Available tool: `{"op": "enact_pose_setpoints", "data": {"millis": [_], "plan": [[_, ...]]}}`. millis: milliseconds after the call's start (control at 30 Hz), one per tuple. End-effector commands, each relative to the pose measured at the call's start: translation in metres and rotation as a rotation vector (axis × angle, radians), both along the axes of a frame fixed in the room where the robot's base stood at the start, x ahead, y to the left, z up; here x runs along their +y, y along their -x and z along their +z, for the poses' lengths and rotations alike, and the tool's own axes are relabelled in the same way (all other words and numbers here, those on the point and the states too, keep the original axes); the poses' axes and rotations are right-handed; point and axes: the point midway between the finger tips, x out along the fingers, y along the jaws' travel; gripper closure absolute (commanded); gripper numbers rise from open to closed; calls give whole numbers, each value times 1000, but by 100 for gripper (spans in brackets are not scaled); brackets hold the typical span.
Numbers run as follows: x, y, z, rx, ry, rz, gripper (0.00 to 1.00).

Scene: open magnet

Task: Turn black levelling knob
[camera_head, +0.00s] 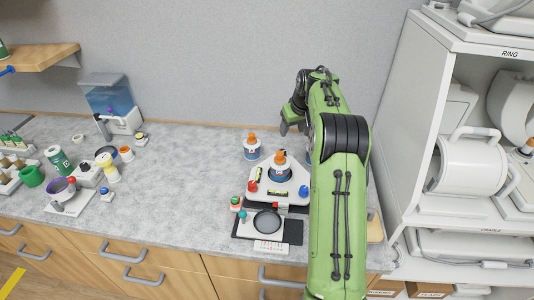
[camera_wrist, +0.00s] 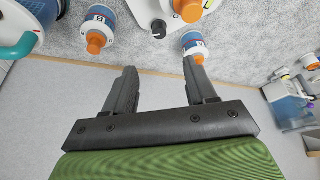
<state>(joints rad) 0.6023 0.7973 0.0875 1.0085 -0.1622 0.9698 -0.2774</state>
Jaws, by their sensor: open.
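The black levelling knob (camera_wrist: 159,28) shows in the wrist view at the edge of a white levelling plate (camera_wrist: 146,8). In the head view the white plate (camera_head: 277,188) stands on the counter with a red knob (camera_head: 252,187) and a blue knob (camera_head: 304,192); I cannot make out the black knob there. My gripper (camera_wrist: 160,66) is open and empty. In the wrist view the black knob appears beyond the gap between the fingertips, apart from both. In the head view my gripper (camera_head: 290,122) is behind the plate, partly hidden by my arm.
An orange-capped bottle (camera_head: 252,147) stands behind the plate. In the wrist view, orange-capped bottles stand left (camera_wrist: 97,28) and right (camera_wrist: 192,45) of the knob, the right one close to a fingertip. A white shelf (camera_head: 400,130) stands at right.

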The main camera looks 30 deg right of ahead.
Motion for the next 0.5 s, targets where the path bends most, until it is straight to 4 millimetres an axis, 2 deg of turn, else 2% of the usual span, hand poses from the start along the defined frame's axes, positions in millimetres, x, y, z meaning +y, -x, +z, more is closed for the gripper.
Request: {"op": "enact_pose_setpoints", "data": {"millis": [67,233,500], "plan": [[-7,-2,-7,0,-2,-4,44],[-8,-9,-27,3,-3,-2,44],[-12,-35,-89,3,-3,-3,44]]}}
